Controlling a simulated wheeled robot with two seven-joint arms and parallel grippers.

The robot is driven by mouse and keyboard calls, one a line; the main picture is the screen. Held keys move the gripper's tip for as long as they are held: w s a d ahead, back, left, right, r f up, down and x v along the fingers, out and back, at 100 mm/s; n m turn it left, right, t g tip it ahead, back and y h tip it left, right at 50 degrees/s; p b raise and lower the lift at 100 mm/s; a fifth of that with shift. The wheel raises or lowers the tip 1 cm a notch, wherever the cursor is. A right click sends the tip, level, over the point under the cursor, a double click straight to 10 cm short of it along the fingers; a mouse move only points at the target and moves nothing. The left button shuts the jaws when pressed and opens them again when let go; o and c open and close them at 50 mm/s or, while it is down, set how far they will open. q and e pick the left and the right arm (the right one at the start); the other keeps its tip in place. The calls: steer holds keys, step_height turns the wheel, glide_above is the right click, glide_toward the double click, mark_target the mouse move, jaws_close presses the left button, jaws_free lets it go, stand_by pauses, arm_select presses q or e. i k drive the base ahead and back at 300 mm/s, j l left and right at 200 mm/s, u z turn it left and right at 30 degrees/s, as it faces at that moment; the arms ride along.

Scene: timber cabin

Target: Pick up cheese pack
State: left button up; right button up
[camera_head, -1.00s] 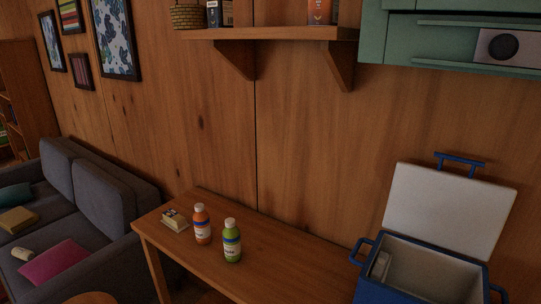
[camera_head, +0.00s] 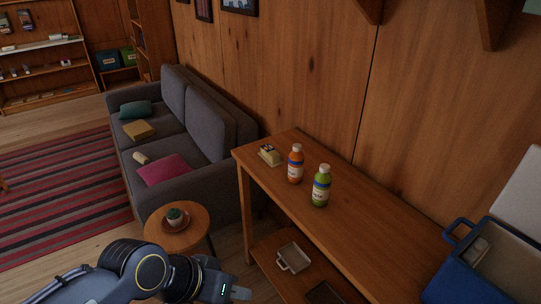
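A small pale yellow and white pack with a dark-marked label, which looks like the cheese pack (camera_head: 270,157), lies on the wooden table (camera_head: 378,231) near its far left end. It is left of an orange bottle (camera_head: 295,168) and a green bottle (camera_head: 321,190), apart from both. My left gripper (camera_head: 240,293) is at the bottom edge, low and well away from the pack, pointing right. Whether its fingers are apart is too small to tell. My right gripper is out of view.
A blue cooler (camera_head: 459,279) with its white lid raised stands at the right. A grey sofa (camera_head: 216,127) is beyond. A small tray (camera_head: 294,258) sits on the table's lower shelf.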

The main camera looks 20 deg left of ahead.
mark_target(268, 153)
steer(key=i+j+u, duration=0.1)
steer(key=u, duration=0.4)
steer(key=i+j+u, duration=0.15)
steer(key=u, duration=0.3)
steer(key=i+j+u, duration=0.15)
steer(key=i, duration=0.3)
steer(key=i+j+u, duration=0.15)
steer(key=i+j, duration=0.15)
steer(key=i, duration=0.15)
steer(key=i+j+u, duration=0.15)
steer(key=i, duration=0.35)
